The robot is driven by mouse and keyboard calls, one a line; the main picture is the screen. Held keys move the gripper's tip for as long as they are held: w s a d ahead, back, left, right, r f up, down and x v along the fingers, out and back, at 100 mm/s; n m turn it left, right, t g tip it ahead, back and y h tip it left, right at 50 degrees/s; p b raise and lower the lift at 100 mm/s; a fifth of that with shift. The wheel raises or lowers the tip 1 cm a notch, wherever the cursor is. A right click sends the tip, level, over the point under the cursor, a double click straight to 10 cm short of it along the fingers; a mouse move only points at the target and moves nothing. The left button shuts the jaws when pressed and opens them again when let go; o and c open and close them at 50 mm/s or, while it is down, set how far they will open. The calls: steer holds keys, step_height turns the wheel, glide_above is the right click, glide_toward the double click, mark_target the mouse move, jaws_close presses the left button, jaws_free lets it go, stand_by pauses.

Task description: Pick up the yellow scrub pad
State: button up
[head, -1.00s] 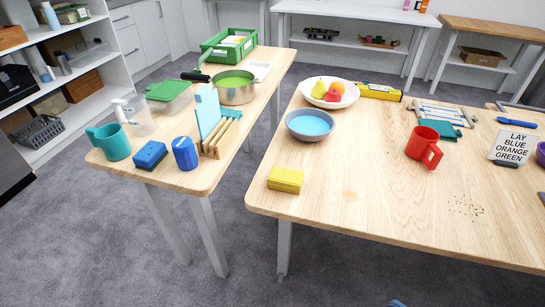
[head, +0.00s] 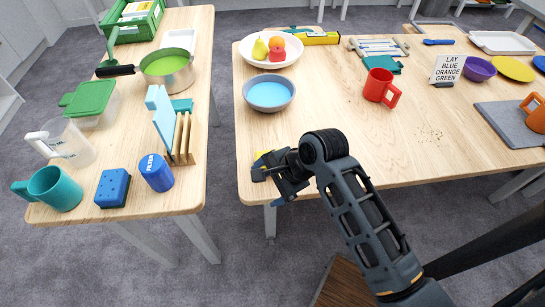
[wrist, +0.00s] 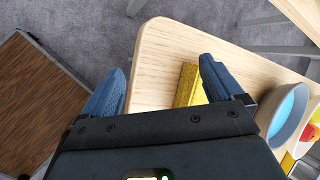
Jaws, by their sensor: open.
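The yellow scrub pad (wrist: 186,84) lies near the corner of the right-hand wooden table. In the wrist view it shows between the two blue fingers of my gripper (wrist: 160,85), closer to the right finger, and its lower part is hidden behind the gripper body. In the head view my gripper (head: 277,182) is over the table's front left corner and covers most of the pad, with only a bit of yellow (head: 262,155) showing. My gripper is open and holds nothing. I cannot tell how high the fingers are above the pad.
A grey bowl with blue inside (head: 269,94) stands behind the pad, with a white fruit bowl (head: 248,51) beyond. A red mug (head: 377,86) stands to the right. Bare tabletop lies right of my arm.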

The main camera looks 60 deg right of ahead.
steer(key=d+r+m, duration=0.1)
steer(key=d+m, duration=0.1)
steer(key=d, duration=0.1)
steer(key=d+r+m+g+y, duration=0.1)
steer(key=d+r, duration=0.1)
steer(key=d, duration=0.1)
steer(key=w+d+r+m+g, duration=0.1)
steer(key=d+m, duration=0.1)
steer(key=d, duration=0.1)
steer(key=shift+d+r+m+y, duration=0.25)
steer(key=shift+r+m+y, duration=0.05)
steer(key=shift+y, duration=0.1)
steer(key=shift+x, duration=1.1)
steer(key=shift+g, duration=0.3)
steer(key=shift+x, duration=2.65)
steer(key=shift+w+d, duration=0.1)
steer(key=shift+w, duration=0.05)
steer(key=shift+f, duration=0.1)
steer(key=c, duration=1.1)
